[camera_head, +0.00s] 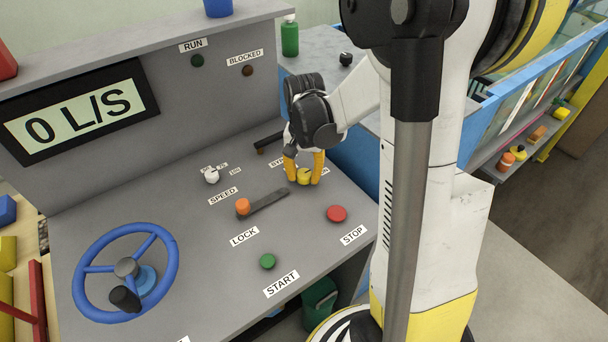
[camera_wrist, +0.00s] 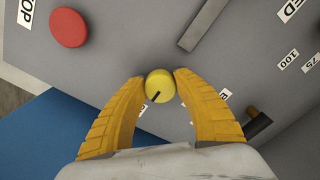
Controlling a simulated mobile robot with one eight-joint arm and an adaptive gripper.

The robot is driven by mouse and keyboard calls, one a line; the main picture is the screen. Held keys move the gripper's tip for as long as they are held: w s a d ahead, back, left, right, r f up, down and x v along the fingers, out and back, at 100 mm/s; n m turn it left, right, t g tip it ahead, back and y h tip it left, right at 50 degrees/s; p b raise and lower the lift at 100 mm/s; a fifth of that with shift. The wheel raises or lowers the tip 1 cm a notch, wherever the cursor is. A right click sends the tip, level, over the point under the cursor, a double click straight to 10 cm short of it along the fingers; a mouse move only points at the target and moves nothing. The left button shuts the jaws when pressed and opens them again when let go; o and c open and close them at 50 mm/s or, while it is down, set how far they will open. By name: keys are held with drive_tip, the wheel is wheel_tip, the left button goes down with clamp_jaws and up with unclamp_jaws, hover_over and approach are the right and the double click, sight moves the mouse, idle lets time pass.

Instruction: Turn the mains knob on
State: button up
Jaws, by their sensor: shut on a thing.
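A round yellow knob (camera_head: 304,175) with a black pointer line stands on the grey console (camera_head: 160,215), right of the orange-topped lever. Its label is mostly covered by my gripper, so I cannot read a mains mark. My gripper (camera_head: 303,168) reaches down over the knob with a yellow finger on each side. In the wrist view the knob (camera_wrist: 160,86) sits between the fingertips of my gripper (camera_wrist: 159,78), which is shut on it. The black line points to the lower left there.
An orange-topped lock lever (camera_head: 262,202), a red stop button (camera_head: 336,213), a green start button (camera_head: 267,261) and a white speed knob (camera_head: 211,175) surround it. A blue handwheel (camera_head: 125,268) is at the left. The display (camera_head: 75,112) reads 0 L/S. The run lamp (camera_head: 197,61) looks dark.

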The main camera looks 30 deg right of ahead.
sight(304, 174)
drive_tip(key=o, duration=1.2)
drive_tip(key=shift+c, duration=0.2)
wheel_tip(304, 174, up, 12)
drive_tip(key=s+a+r+n+t, duration=0.2)
drive_tip(key=s+a+n+t, duration=0.5)
drive_tip(key=s+a, duration=0.3)
drive_tip(key=a+n, duration=0.1)
drive_tip(key=a, duration=0.2)
drive_tip(key=shift+s+r+n, duration=0.3)
drive_tip(key=shift+r+n, duration=0.05)
drive_tip(key=shift+n, duration=0.05)
